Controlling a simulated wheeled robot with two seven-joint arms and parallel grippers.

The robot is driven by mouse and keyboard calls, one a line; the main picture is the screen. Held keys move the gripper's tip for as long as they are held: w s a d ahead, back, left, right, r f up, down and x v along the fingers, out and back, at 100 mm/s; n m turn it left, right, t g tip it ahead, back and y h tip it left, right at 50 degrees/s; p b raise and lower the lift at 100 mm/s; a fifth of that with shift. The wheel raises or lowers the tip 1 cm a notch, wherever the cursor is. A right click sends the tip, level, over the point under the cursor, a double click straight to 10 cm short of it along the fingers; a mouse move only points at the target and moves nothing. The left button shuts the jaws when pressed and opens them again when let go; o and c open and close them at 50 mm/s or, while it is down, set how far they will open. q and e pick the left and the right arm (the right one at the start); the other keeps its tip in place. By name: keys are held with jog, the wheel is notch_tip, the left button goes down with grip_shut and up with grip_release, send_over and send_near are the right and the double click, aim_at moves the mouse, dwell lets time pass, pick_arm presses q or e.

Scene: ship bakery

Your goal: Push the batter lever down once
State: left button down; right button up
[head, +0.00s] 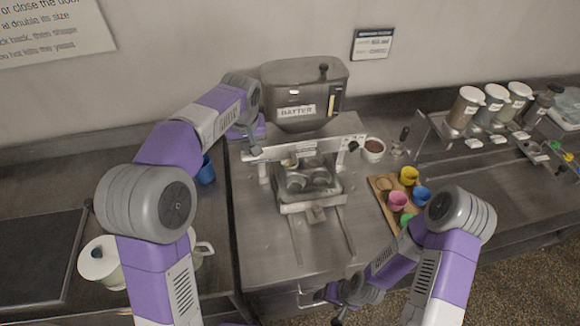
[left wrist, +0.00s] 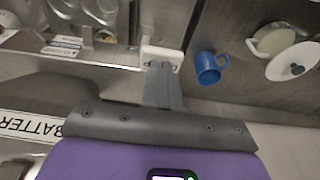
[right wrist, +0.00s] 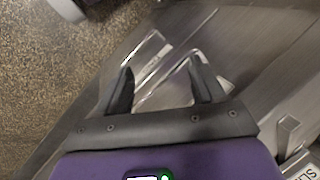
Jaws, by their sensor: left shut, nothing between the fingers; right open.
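The batter machine (head: 302,92) stands at the back middle of the counter, with a grey hopper labelled BATTER above a pale crossbar (head: 322,147). A black knob (head: 353,146) sits at the crossbar's right end; I cannot tell whether this is the lever. My left gripper (head: 254,150) is shut and empty at the crossbar's left end. In the left wrist view its fingertips (left wrist: 160,68) are at a small white block (left wrist: 162,55); I cannot tell whether they touch. My right gripper (head: 336,294) is open and empty, low by the counter's front edge; its spread fingers show in the right wrist view (right wrist: 160,85).
Cups (head: 309,178) sit under the crossbar. A blue mug (head: 205,171) stands left of the machine. Right are a bowl (head: 373,149), a wooden board (head: 380,186) with coloured cups, and a rack of jars (head: 466,108). A white-lidded pot (head: 98,258) stands front left.

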aim_at(250, 158)
pick_arm(q)
jog(key=shift+f+b, duration=1.45)
jog(key=shift+f, duration=0.9)
jog(key=shift+r+p, duration=3.55)
jog(key=shift+r, duration=0.4)
notch_tip(250, 158, up, 6)
jog(key=p, duration=0.5)
